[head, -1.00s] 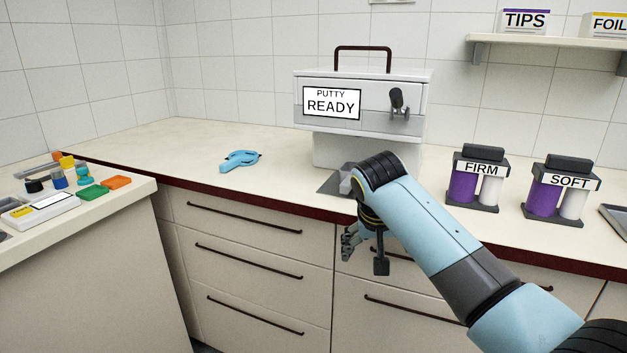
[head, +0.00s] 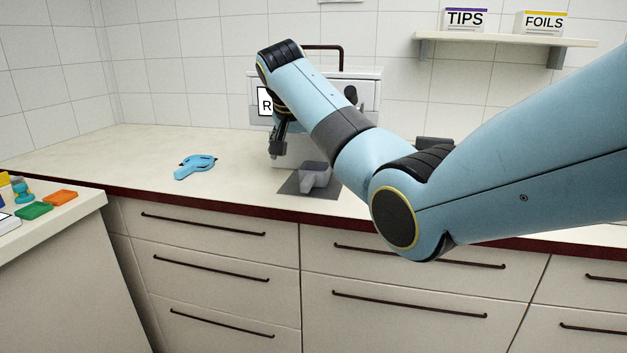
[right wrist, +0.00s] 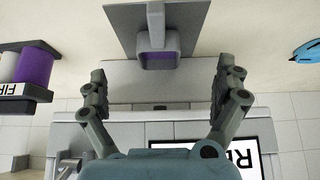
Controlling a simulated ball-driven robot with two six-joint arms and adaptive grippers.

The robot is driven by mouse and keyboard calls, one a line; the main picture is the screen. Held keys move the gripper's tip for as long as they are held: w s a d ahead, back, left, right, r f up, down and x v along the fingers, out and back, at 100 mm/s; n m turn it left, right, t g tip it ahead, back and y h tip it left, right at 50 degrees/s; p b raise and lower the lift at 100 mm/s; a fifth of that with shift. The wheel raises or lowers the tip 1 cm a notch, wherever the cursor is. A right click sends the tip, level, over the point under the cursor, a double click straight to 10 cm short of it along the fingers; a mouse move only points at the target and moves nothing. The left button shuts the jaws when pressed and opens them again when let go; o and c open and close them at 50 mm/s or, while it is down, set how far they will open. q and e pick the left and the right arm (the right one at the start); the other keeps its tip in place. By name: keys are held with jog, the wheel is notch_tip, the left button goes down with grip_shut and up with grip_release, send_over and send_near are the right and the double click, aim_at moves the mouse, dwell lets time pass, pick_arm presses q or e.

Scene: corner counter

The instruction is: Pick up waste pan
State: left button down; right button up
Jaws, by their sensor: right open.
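The waste pan (head: 315,175), a small grey scoop-like container, sits on a dark grey mat (head: 296,187) on the counter in front of the white putty machine (head: 366,92). It also shows at the top of the right wrist view (right wrist: 158,60), with its handle part pointing up in that picture. My right gripper (head: 276,152) is above the counter, to the left of the pan and in front of the machine. In the right wrist view its two fingers (right wrist: 160,92) are wide apart with nothing between them. My left gripper is out of view.
A blue tool (head: 196,166) lies on the counter to the left, with clear counter around it. My right arm hides much of the machine and the dispensers. A side counter (head: 75,215) with small coloured items stands at the left. A shelf (head: 500,38) holds two boxes.

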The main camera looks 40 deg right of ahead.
aim_at(311, 174)
jog(key=x, duration=0.5)
jog(key=shift+w+d+f+b, duration=0.1)
jog(key=shift+d+f+b, duration=0.05)
jog(key=shift+f+b, duration=0.15)
jog(key=b+x, duration=0.1)
jog(key=x, duration=0.4)
jog(key=shift+d+r, duration=0.15)
jog(key=shift+d, duration=0.05)
jog(key=shift+c, duration=0.4)
jog(key=shift+r, duration=0.1)
jog(key=c, duration=1.3)
